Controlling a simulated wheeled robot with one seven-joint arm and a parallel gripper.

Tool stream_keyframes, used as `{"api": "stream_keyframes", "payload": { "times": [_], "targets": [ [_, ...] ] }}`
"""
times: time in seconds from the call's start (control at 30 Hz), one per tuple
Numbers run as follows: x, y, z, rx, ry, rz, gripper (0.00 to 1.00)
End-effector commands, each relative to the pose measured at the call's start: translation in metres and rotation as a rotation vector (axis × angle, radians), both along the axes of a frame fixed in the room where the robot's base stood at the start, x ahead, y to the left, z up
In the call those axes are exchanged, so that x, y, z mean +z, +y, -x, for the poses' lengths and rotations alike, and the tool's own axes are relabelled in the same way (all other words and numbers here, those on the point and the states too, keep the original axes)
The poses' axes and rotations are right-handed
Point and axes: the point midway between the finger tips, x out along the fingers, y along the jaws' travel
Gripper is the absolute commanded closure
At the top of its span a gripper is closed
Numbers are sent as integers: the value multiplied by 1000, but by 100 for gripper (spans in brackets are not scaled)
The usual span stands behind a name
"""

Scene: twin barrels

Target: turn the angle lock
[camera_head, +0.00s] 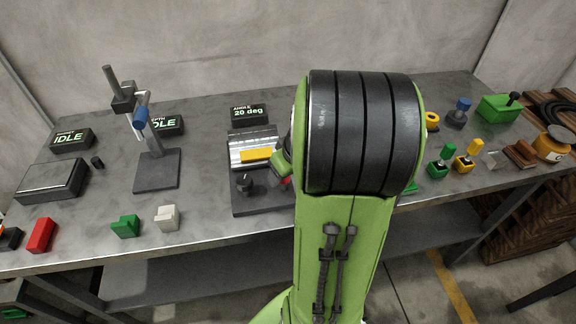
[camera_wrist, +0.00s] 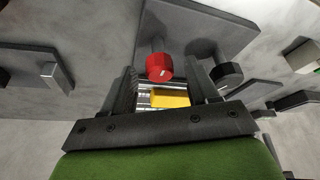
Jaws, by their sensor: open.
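The angle fixture shows in the head view with a dark base (camera_head: 262,203), a silver tilted plate, a yellow block (camera_head: 256,155) and a black knob (camera_head: 244,183). Its display (camera_head: 249,113) reads 20 deg. A red knob (camera_wrist: 160,67) with a white mark shows in the wrist view; only a red sliver shows beside my arm in the head view. The black knob (camera_wrist: 228,74) and yellow block (camera_wrist: 171,98) also show there. My gripper (camera_wrist: 163,78) is open, its fingers either side of the red knob in the picture, with gaps. I cannot tell the depth between them.
My arm hides the middle of the bench (camera_head: 210,120). Left are a stand (camera_head: 156,170), a dark box (camera_head: 53,181), and red (camera_head: 42,235), green (camera_head: 125,226) and white (camera_head: 167,218) blocks. Right are several small parts and a green box (camera_head: 498,108).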

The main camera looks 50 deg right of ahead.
Motion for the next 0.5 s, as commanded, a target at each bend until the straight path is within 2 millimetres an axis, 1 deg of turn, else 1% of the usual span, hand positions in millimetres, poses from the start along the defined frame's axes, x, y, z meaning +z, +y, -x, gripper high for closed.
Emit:
{"api": "stream_keyframes", "payload": {
  "times": [0.07,0.13,0.4,0.5],
  "targets": [
    [12,0,3,-1,-3,2,41],
    [28,1,9,-1,-6,4,41],
    [101,5,38,-1,-6,6,41],
    [123,6,48,-2,-4,4,41]
  ]
}}
